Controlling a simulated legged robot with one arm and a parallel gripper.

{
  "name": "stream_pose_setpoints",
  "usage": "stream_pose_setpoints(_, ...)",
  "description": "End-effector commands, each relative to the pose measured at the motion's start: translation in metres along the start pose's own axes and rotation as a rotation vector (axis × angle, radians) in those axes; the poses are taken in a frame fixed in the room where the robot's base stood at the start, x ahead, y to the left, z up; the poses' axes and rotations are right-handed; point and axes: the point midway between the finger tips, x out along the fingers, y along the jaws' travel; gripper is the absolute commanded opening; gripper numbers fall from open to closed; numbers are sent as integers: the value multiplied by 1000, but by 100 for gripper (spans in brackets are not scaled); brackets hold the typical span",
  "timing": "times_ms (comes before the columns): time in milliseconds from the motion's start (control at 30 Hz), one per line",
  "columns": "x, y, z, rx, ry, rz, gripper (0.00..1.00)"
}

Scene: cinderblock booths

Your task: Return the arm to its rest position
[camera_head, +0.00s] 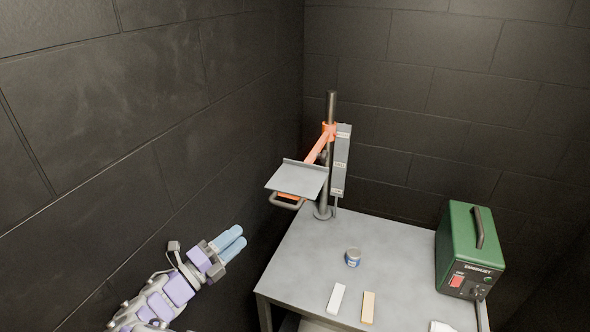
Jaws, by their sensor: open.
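My arm reaches in from the bottom left of the head view, with purple and white links. My gripper (232,243) has light blue fingers pointing up and to the right. It is in the air left of the grey table (300,262), apart from it, and it holds nothing that I can see. The gap between the fingers looks narrow from this angle.
A post with an orange arm (316,150) and a grey tilted plate (297,178) stands at the table's back left. A small jar (352,257), a white block (336,298), a tan block (368,307) and a green machine (468,250) are on the table. Dark block walls enclose the left and back.

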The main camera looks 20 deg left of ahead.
Motion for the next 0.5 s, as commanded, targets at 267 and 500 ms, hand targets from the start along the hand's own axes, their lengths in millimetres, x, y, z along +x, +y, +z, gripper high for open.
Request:
stream_pose_setpoints(267,47,-7,-29,100,111,0,42)
stream_pose_setpoints(500,154,-25,-146,443,457,-25,42)
